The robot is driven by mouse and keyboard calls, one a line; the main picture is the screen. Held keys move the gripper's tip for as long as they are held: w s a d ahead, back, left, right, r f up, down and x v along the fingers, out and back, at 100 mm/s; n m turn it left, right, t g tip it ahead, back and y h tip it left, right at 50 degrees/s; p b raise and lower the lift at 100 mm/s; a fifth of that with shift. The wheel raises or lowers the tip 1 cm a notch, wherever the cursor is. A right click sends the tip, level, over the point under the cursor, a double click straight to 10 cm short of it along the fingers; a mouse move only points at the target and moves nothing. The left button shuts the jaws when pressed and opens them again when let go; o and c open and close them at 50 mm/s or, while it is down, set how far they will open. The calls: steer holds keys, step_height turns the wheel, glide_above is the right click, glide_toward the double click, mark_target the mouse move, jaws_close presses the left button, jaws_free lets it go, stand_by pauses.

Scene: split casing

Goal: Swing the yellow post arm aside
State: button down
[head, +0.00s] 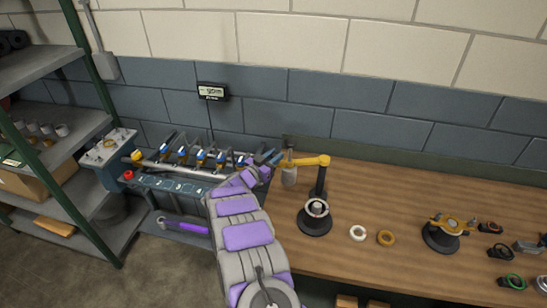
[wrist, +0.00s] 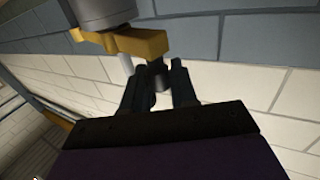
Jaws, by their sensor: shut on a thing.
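The yellow post arm (head: 311,161) reaches left from the top of a black post (head: 319,185) at the back left of the wooden bench. A grey cylinder (head: 289,176) hangs under its left end. My gripper (head: 277,156) is at that left end. In the wrist view, the yellow arm (wrist: 135,43) and the grey cylinder (wrist: 103,12) fill the upper left. There my gripper (wrist: 157,82) is shut on a small dark knob (wrist: 157,72) beside the yellow arm. My fingers partly hide the knob.
A black base with a silver ring (head: 317,208) stands below the post. White (head: 358,233) and tan rings (head: 386,238) lie to its right. A second black fixture with a yellow top (head: 443,234) is farther right. A blue-grey wall (head: 370,134) stands close behind the bench.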

steer(key=shift+w+a+r, duration=0.15)
steer(key=shift+r, duration=0.15)
steer(key=c, duration=1.3)
jaws_free()
steer(key=shift+c, duration=0.2)
steer(key=o, duration=0.3)
steer(key=shift+w+f, duration=0.2)
steer(key=shift+f, duration=0.05)
steer(key=shift+s, duration=0.1)
steer(key=v, duration=1.7)
steer(key=shift+s+a+f, duration=0.1)
steer(key=shift+a, duration=0.1)
